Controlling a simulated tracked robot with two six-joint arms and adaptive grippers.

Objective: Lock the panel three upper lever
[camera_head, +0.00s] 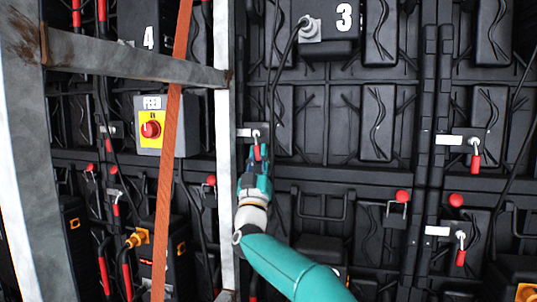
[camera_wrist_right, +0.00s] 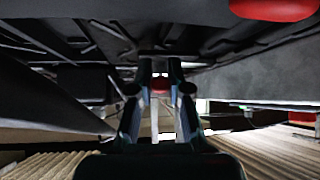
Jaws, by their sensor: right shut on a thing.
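Panel three (camera_head: 315,130) is the black panel with a white number 3 at its top. Its upper lever (camera_head: 256,136) is on the left edge, with a metal pivot on a pale plate and a red handle hanging down. My right gripper (camera_head: 257,160) reaches up from below and is shut on the red handle. In the right wrist view the gripper's two fingers (camera_wrist_right: 160,92) close around the red handle end (camera_wrist_right: 160,82). The fingers partly hide the handle. My left gripper is not in view.
A grey upright post (camera_head: 226,180) stands just left of the lever, with a crossbar and an orange strap (camera_head: 171,150) further left. A yellow box with a red button (camera_head: 150,129) is behind the strap. Other red-handled levers (camera_head: 475,155) are at the right. Cables hang nearby.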

